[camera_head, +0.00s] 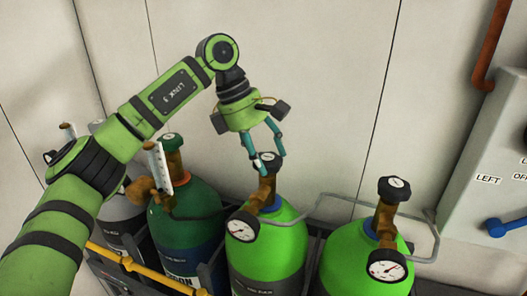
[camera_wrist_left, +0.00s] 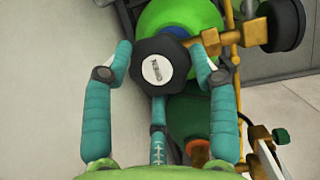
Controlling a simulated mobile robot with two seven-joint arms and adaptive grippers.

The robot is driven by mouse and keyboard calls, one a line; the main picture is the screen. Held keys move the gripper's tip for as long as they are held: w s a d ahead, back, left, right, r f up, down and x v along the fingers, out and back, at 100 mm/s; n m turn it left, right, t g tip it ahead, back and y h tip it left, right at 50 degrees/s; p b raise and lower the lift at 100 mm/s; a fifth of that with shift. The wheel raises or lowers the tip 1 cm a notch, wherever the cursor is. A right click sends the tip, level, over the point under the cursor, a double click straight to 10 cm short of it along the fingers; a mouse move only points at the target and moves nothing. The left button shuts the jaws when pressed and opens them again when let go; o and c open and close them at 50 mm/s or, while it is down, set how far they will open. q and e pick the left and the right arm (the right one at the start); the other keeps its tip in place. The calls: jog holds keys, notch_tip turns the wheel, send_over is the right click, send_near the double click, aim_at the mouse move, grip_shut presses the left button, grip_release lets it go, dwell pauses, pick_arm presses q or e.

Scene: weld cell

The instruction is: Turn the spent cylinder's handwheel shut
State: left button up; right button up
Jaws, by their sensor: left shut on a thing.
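My left gripper (camera_head: 265,158) is above the bright green cylinder (camera_head: 262,258) in the middle, its teal fingers pointing down. Its fingers are shut on that cylinder's black handwheel (camera_head: 272,164). In the left wrist view the handwheel (camera_wrist_left: 160,66), with a pale label on top, sits between the fingertips. The brass valve (camera_head: 263,192) and a round gauge (camera_head: 242,226) are below it. A second bright green cylinder (camera_head: 347,257) stands to the right with its own black handwheel (camera_head: 394,188) and gauge (camera_head: 387,265). I cannot read which one is spent. My right gripper is not in view.
A dark green cylinder (camera_head: 190,212) with a green handwheel (camera_head: 172,142) and a grey cylinder (camera_head: 118,210) stand to the left. A grey rail (camera_head: 434,240) runs around the right cylinder. A wall box (camera_head: 487,150) with a blue lever (camera_head: 507,226) is at right.

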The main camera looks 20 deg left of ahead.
pick_arm(q)
jog(key=shift+s+f, duration=0.15)
jog(key=shift+f, duration=0.2)
jog(key=o, duration=1.1)
jog(key=shift+o, duration=0.2)
jog(key=shift+r, duration=0.15)
jog(key=v, duration=1.2)
jog(key=shift+w, duration=0.25)
jog(key=shift+d, duration=0.1)
